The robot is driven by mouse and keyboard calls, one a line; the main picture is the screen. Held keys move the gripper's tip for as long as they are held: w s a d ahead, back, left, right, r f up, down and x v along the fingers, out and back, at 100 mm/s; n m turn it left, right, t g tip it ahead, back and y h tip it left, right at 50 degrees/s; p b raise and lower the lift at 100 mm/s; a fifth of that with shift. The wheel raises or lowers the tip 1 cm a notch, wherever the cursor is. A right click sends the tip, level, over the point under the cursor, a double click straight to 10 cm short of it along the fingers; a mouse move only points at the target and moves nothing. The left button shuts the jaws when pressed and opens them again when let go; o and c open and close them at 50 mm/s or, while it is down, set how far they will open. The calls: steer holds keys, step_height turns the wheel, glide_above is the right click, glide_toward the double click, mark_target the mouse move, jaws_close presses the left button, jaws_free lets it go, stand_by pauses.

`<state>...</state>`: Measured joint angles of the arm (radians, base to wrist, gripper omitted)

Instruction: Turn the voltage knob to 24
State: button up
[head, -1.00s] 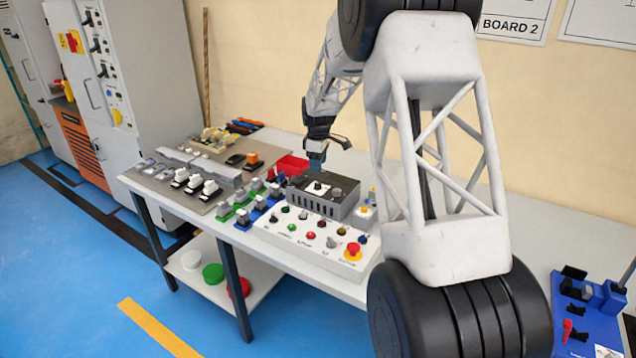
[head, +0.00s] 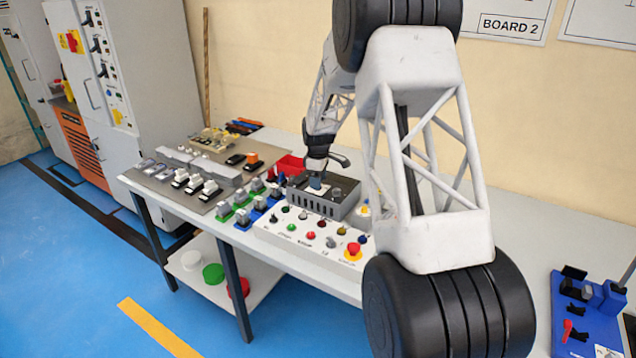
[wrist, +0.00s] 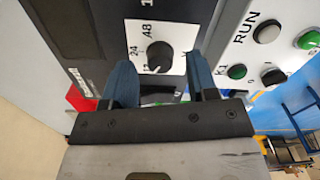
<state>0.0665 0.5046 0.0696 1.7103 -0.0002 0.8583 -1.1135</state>
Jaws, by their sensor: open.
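The voltage knob (wrist: 158,55) is a round black knob on a white dial plate printed with 12, 24 and 48. A pale mark on the knob points toward the lower left, near the 12. The knob sits on a dark grey unit (head: 318,205) with a slotted front on the bench. My gripper (head: 316,182) is over this unit and hides most of the dial in the head view. In the wrist view my gripper (wrist: 159,66) is open, its two blue fingers on either side of the knob, with gaps visible. Finger height relative to the knob is unclear.
A white control panel (head: 310,240) with coloured buttons and a red mushroom button (head: 353,250) stands in front of the unit. A red bin (head: 291,165) is behind left. Small blue and green blocks stand left.

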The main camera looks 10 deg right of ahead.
steer(key=shift+f, duration=0.6)
steer(key=c, duration=0.9)
steer(key=shift+m, duration=0.3)
steer(key=m, duration=1.1)
